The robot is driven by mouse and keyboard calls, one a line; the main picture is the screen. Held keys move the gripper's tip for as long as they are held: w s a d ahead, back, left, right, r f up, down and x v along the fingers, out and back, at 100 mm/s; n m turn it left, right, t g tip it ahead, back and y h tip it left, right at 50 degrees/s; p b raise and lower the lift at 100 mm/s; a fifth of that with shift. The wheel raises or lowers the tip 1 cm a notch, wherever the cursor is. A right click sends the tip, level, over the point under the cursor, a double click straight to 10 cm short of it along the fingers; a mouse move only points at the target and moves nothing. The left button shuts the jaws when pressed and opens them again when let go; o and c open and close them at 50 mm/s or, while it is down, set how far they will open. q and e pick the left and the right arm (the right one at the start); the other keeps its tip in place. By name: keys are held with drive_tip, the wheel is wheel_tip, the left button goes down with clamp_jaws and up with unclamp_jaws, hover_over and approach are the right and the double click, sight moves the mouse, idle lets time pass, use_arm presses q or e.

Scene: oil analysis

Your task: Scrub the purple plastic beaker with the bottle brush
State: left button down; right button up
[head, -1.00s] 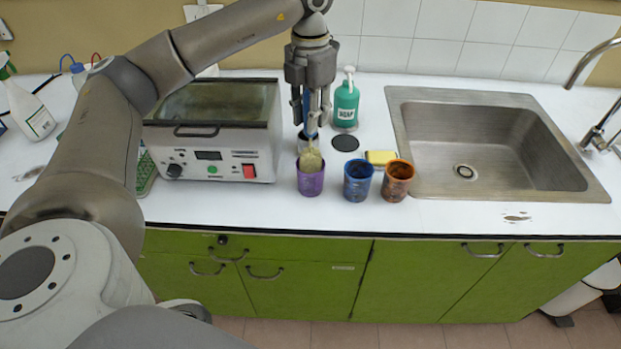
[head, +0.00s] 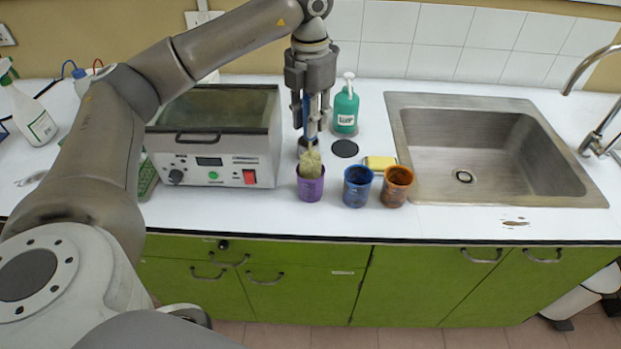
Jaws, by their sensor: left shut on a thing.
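The purple beaker (head: 311,188) stands upright on the white counter, in front of the gap between the grey bath and the soap bottle. My left gripper (head: 311,128) is above it, pointing down, shut on the handle of the bottle brush (head: 310,163). The brush's pale bristle head is at the beaker's mouth, its upper part showing above the rim. Its lower end is hidden by the beaker wall. My right gripper is not in view.
A blue beaker (head: 357,187) and an orange beaker (head: 396,186) stand to the right. Behind them are a yellow sponge (head: 380,162), a black disc (head: 345,148) and a green soap bottle (head: 345,108). The grey bath (head: 214,150) is left, the sink (head: 490,198) right.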

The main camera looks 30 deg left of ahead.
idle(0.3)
use_arm(q)
drive_tip(key=shift+f+b, duration=1.2)
drive_tip(key=shift+f, duration=0.45)
drive_tip(key=shift+r, duration=0.15)
drive_tip(key=shift+r+p, duration=1.4)
drive_tip(key=shift+r, duration=0.3)
drive_tip(key=shift+f, duration=0.15)
drive_tip(key=shift+f+b, duration=1.15)
drive_tip(key=shift+f, duration=0.5)
